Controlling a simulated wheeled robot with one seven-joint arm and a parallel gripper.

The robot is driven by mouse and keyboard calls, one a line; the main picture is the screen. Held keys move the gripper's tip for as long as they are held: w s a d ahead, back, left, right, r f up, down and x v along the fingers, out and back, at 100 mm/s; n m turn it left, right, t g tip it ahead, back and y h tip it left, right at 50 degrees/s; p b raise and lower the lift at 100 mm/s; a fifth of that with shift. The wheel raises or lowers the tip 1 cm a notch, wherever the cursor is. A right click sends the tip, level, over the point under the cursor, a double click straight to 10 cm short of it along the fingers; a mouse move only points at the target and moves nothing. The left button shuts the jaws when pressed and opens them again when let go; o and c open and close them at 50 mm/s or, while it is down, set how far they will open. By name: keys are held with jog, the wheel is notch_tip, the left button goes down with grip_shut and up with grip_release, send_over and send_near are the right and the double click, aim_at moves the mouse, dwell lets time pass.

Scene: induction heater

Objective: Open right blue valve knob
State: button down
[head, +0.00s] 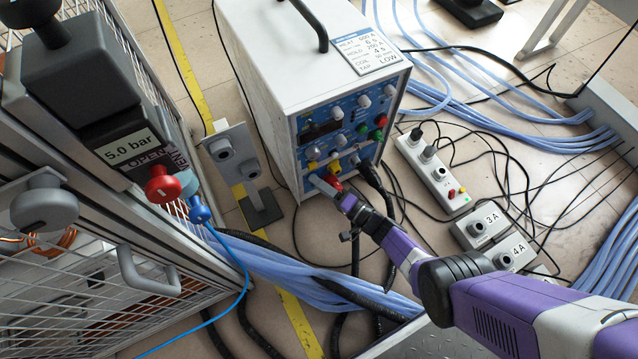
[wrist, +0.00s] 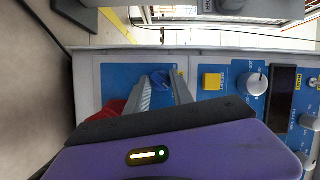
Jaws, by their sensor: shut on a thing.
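The white induction heater (head: 274,70) stands on the floor in the head view, with its blue front panel (wrist: 118,80) facing my gripper. A small blue knob (wrist: 160,77) sits on this panel between my two fingers in the wrist view. My gripper (head: 322,184) is shut on this knob, also seen in the wrist view (wrist: 161,90). In the head view the fingers hide the knob.
A yellow button (wrist: 211,81) and a white knob (wrist: 255,83) sit right of the held knob. A red part (wrist: 110,109) is close at its left. A red knob (head: 163,184) is on the cabinet. Cables and a power strip (head: 433,172) cover the floor at right.

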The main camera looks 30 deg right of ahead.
jog(key=c, duration=1.1)
grip_release()
jog(key=shift+p+v, duration=1.3)
jog(key=shift+v, duration=2.55)
